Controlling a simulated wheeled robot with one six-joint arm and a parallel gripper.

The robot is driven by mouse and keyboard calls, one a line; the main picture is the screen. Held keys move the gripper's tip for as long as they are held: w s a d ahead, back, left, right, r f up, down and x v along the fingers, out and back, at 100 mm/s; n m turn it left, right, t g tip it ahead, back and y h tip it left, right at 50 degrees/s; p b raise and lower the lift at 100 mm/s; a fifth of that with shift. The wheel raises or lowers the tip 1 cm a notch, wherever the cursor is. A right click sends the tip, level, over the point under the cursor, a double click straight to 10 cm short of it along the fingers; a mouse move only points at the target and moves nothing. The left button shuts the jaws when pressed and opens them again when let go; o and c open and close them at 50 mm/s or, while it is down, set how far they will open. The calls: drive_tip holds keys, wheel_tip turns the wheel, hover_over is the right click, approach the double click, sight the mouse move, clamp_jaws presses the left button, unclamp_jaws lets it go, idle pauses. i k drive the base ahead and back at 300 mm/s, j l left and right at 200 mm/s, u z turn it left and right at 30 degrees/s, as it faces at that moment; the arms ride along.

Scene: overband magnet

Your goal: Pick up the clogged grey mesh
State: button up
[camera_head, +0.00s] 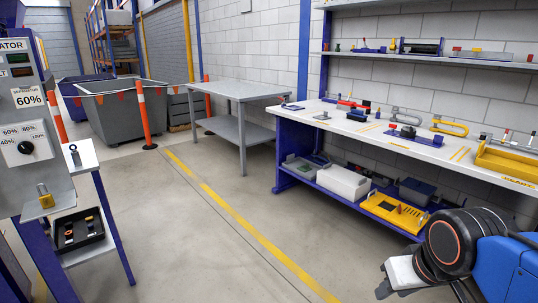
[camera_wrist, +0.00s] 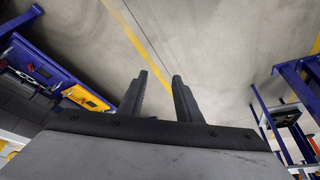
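I cannot pick out a clogged grey mesh for certain in either view. Small parts too small to identify lie on the white-topped workbench (camera_head: 345,124) at right. In the wrist view my gripper (camera_wrist: 160,76) has its two dark fingers apart, with only bare floor between them. It is open and empty. In the head view my arm is at the lower right, in front of the workbench, and the fingertips are not clearly seen.
A yellow tray (camera_head: 395,213) and a white bin (camera_head: 343,183) sit on the bench's lower shelf. A grey table (camera_head: 235,88) stands behind. A control panel (camera_head: 22,115) and small stand (camera_head: 82,157) are at left. Floor between is clear.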

sight(324, 117)
drive_tip(key=i+j, duration=0.1)
drive_tip(key=i, duration=1.9)
drive_tip(key=l+z, duration=0.05)
drive_tip(key=l, duration=0.05)
